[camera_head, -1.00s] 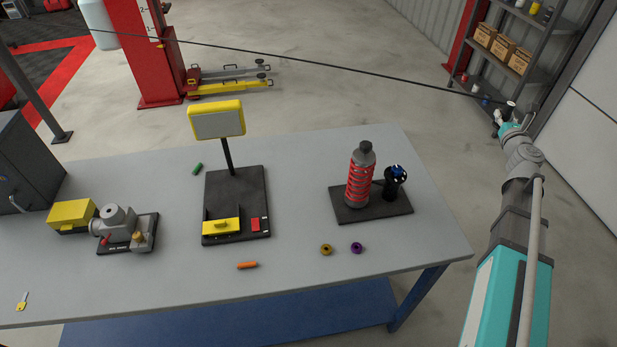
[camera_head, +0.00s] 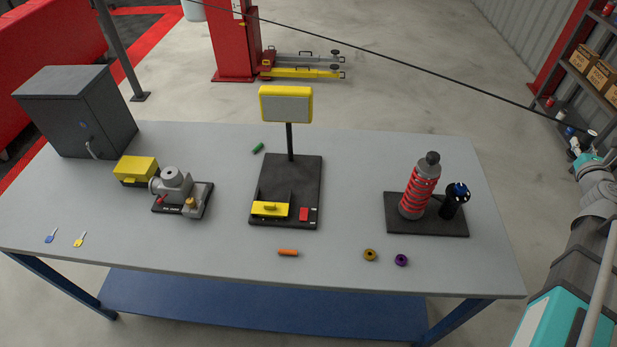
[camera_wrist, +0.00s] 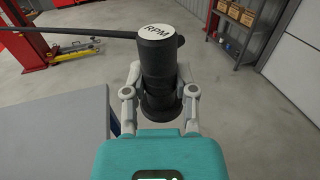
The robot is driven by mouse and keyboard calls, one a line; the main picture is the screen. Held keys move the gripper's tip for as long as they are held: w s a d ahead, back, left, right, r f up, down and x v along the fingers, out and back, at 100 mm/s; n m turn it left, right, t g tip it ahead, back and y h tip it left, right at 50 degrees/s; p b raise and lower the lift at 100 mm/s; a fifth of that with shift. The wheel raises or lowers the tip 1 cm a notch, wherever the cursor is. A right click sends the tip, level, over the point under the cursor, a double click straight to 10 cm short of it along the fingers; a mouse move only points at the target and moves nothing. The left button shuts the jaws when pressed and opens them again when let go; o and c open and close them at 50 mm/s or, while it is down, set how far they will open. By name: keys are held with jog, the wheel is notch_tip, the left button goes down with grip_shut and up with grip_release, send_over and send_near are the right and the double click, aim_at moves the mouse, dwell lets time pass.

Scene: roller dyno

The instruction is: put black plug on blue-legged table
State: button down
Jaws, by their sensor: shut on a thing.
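My gripper (camera_wrist: 160,100) is shut around a black plug (camera_wrist: 159,65) with a white cap marked RPM. A black cable runs from the plug toward the upper left. In the head view my gripper (camera_head: 581,155) is at the far right, past the table's right end, with the plug's pale cap (camera_head: 590,134) just showing. The blue-legged table (camera_head: 340,262) has a grey top, blue legs and a blue lower shelf. Its grey top also shows at the left of the wrist view (camera_wrist: 60,130), apart from the plug.
The tabletop holds a grey cabinet (camera_head: 75,110), a small pump-like device (camera_head: 175,187), a black stand with a yellow-framed display (camera_head: 286,104), a red-coiled shock absorber (camera_head: 419,190), rings and small cylinders. The front right top is clear. The black cable (camera_head: 400,67) spans the background. Shelving stands right.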

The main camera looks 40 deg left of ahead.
jog(key=s+a+f+n+g+y+b, duration=0.2)
jog(key=a+n+g+y, duration=0.2)
jog(key=a, duration=0.3)
jog(key=s+a+f+n+g+y+b, duration=0.2)
jog(key=a+f+n+g+y+b, duration=0.1)
jog(key=a, duration=0.5)
jog(key=s+a+f+n+g+y+b, duration=0.2)
jog(key=a+f+n+g+y, duration=0.1)
jog(key=a, duration=0.5)
jog(key=shift+s+n+g+y+b, duration=0.15)
jog(key=shift+n+g+y+b, duration=0.2)
jog(key=shift+n+g+y, duration=1.05)
jog(key=shift+f+m+g+h, duration=0.15)
jog(key=shift+m+g+h, duration=0.25)
jog(key=shift+h, duration=0.1)
notch_tip(320, 180, down, 6)
jog(key=b, duration=0.6)
jog(key=shift+f+b, duration=1.9)
jog(key=shift+b, duration=0.1)
jog(key=shift+f, duration=0.15)
jog(key=shift+c, duration=2.1)
grip_release()
